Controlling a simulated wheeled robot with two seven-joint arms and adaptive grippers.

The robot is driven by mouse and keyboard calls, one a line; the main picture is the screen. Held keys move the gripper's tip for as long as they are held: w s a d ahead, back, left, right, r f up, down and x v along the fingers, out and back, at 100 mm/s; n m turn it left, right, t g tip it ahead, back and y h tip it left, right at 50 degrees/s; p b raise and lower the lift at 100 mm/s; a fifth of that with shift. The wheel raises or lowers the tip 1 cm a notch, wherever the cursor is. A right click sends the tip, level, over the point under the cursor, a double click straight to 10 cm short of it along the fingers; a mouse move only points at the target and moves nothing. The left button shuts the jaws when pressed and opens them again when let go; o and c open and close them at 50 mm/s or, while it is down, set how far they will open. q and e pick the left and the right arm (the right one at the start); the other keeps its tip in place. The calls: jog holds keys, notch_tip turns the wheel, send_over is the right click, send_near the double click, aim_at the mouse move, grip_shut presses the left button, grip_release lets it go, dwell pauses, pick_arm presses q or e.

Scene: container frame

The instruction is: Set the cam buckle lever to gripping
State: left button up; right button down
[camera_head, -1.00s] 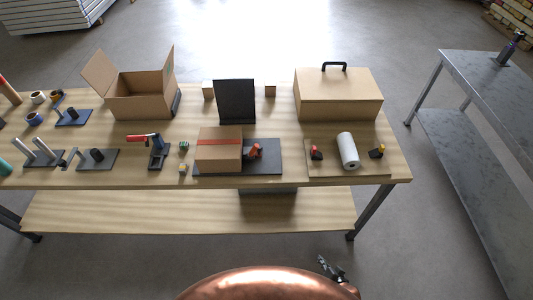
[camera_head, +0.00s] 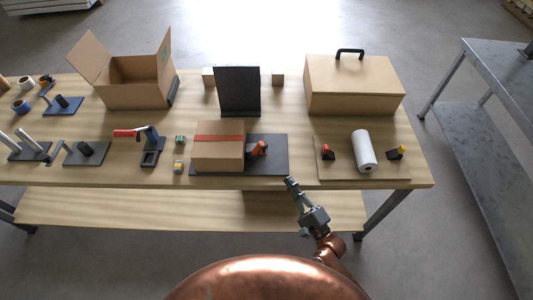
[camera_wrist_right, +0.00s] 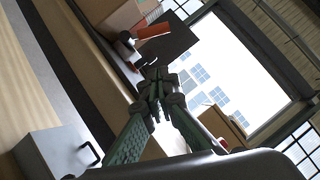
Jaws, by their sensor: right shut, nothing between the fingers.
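A cardboard box (camera_head: 219,154) with a red strap (camera_head: 219,139) across its top sits on a dark base plate (camera_head: 278,166) on the workbench. The cam buckle with its orange-red lever (camera_head: 261,148) stands on the plate, just right of the box. The lever appears raised and tilted; its exact setting is too small to tell. The lever also shows orange in the right wrist view (camera_wrist_right: 153,31), beyond my fingers. My right gripper (camera_head: 290,182) is shut and empty at the bench's front edge, in front of the plate and apart from the lever. My left gripper is out of view.
A black upright panel (camera_head: 238,90) stands behind the plate. To the right are a board with a white roll (camera_head: 364,151) and small red and yellow-topped pieces. A red-handled clamp (camera_head: 150,146) stands left. A grey unit with a handle (camera_wrist_right: 60,150) hangs under the bench top.

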aim_at(256, 150)
jog(key=x, duration=1)
jog(key=shift+w+d+p, duration=0.15)
jog(key=shift+w+p, duration=0.05)
jog(key=shift+p, duration=0.15)
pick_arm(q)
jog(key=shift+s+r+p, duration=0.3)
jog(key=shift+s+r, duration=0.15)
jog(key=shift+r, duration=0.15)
pick_arm(e)
jog(key=shift+w+a+r, duration=0.1)
jog(key=shift+a+r, duration=0.1)
jog(key=shift+a, duration=0.35)
jog(key=shift+w+a+r, duration=0.15)
jog(key=shift+a+r, duration=0.05)
jog(key=shift+a, duration=0.35)
jog(key=shift+w+a+r, duration=0.1)
jog(key=shift+a+r, duration=0.15)
jog(key=shift+a, duration=0.35)
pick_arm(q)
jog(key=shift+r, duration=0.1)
